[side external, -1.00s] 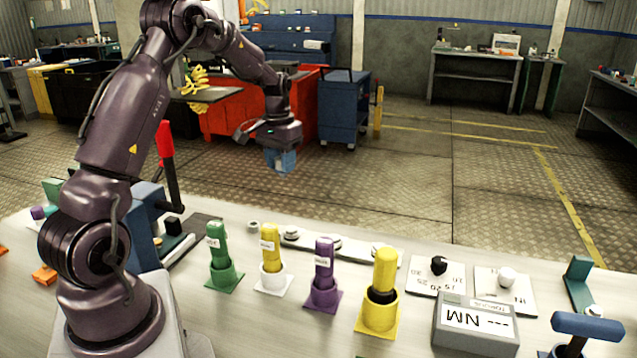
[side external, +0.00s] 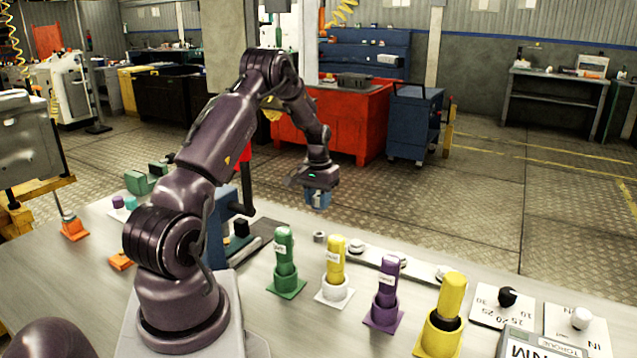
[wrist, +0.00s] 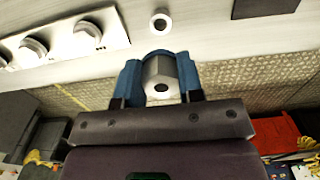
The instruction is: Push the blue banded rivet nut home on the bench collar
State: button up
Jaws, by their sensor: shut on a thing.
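My gripper (wrist: 158,70) has blue fingers shut on a short silver metal piece (wrist: 160,70) with a round hole in its end, seen in the wrist view. I take it for the rivet nut; no blue band can be made out on it. In the side view my gripper (side external: 318,200) is above the far edge of the bench. A small grey ring (wrist: 161,22), which looks like the bench collar, stands apart from the held piece in the wrist view. It also shows in the side view (side external: 319,237), just below my gripper.
A pale strip with several round metal fittings (side external: 401,259) lies to the right of the ring. Green (side external: 285,251), yellow (side external: 335,265) and purple (side external: 387,285) tools stand in holders nearer the camera. A blue press-like fixture (side external: 224,208) stands left of the ring.

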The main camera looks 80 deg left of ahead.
aim_at(318, 197)
jog(key=shift+f, duration=0.15)
jog(key=shift+f, duration=2.5)
jog(key=shift+f, duration=1.45)
jog(key=o, duration=1)
notch_tip(318, 197, up, 13)
jog(key=shift+f, duration=0.1)
jog(key=s+d+r+m+t, duration=0.2)
jog(key=d+r, duration=0.4)
jog(key=d, duration=0.7)
jog(key=s+d+r+m+t, duration=0.1)
jog(key=s+d+r+m, duration=0.3)
jog(key=d, duration=0.9)
jog(key=s+d+r+m+t, duration=0.2)
jog(key=s+d+r+m, duration=0.1)
jog(key=d+r, duration=0.6)
jog(key=s+d, duration=0.1)
jog(key=d, duration=0.3)
jog(key=shift+r+t, duration=0.3)
